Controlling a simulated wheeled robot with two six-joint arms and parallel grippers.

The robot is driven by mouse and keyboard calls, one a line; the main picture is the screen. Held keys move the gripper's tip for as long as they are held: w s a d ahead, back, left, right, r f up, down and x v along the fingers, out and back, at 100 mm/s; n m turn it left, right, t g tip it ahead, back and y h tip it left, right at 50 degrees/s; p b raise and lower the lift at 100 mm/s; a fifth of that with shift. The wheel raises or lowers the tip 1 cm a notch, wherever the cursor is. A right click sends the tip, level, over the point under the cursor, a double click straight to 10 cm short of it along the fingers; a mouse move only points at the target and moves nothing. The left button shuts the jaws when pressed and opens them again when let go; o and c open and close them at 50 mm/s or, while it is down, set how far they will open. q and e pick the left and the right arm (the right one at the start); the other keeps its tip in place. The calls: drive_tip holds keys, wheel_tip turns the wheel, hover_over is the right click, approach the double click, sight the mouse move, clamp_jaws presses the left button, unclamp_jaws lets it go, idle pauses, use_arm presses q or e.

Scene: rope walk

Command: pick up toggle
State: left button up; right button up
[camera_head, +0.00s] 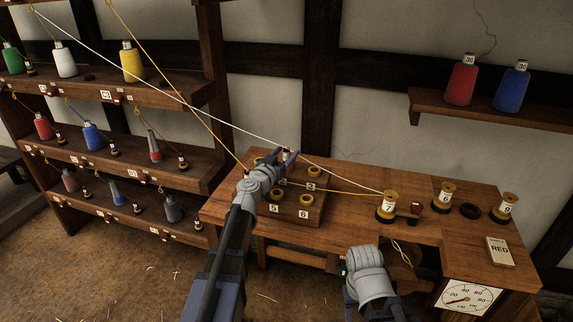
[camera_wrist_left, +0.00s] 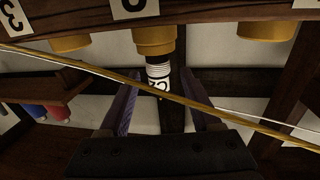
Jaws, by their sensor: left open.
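The toggle (camera_wrist_left: 158,75) is a small dark peg with a white-banded, labelled end. In the left wrist view it sticks out of a yellow ring in the numbered wooden block (camera_wrist_left: 200,12). My left gripper (camera_head: 288,155) is over the back of this block (camera_head: 290,222) on the bench. Its two dark fingers (camera_wrist_left: 160,105) are open, one on each side of the toggle's labelled end, with gaps visible. A yellow thread (camera_wrist_left: 100,72) crosses the toggle's end in that view. My right arm's grey wrist shows at the bench front; its fingers are not visible.
White (camera_head: 215,108) and yellow (camera_head: 190,113) threads run from the left rack past my left gripper to spool 7 (camera_head: 386,208). More spools (camera_head: 445,194) and a card marked RED (camera_head: 499,252) are on the right of the bench. A wall shelf (camera_head: 480,109) holds two cones.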

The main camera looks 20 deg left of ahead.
use_arm(q)
drive_tip(key=shift+w, duration=0.35)
drive_tip(key=shift+s, duration=0.1)
clamp_jaws()
